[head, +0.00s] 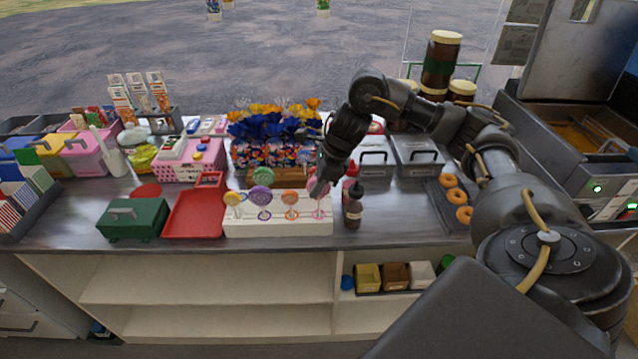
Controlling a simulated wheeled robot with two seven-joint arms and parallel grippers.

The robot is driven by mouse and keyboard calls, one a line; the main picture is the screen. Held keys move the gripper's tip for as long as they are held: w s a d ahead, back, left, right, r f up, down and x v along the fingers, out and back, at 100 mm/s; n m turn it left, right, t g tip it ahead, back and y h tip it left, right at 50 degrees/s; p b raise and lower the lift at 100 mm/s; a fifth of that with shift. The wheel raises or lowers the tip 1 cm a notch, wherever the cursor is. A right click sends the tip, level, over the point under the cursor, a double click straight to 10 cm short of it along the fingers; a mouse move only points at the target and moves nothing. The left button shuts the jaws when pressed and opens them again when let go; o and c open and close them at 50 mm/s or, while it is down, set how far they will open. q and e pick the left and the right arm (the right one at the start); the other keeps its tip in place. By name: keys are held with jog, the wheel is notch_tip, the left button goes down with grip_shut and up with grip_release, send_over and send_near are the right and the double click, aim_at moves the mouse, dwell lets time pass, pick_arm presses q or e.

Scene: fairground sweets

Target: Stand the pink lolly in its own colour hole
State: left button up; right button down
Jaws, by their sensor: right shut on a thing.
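The pink lolly (319,201) is upright at the right end of the white lolly stand (277,228). My right gripper (319,187) reaches down from above and is shut on the pink lolly; its fingers hide part of the lolly's head. I cannot tell whether the stick's foot is in a hole. A yellow lolly (233,198), a purple lolly (261,195) and an orange lolly (290,197) stand to the left along the stand. My left gripper is not in view.
A dark brown bottle (353,208) stands close to the right of the stand. A red tray (193,214) and a green box (133,220) lie to the left. Blue and orange wrapped sweets (274,130) are behind. A tray of doughnuts (457,197) is at the right.

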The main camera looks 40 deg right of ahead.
dwell(0.3)
jog(key=shift+f+b, duration=1)
jog(key=shift+f, duration=0.15)
jog(key=c, duration=0.7)
grip_release()
notch_tip(320, 180, up, 9)
jog(key=p, duration=0.8)
jog(key=shift+r+p, duration=0.15)
jog(key=shift+p, duration=0.15)
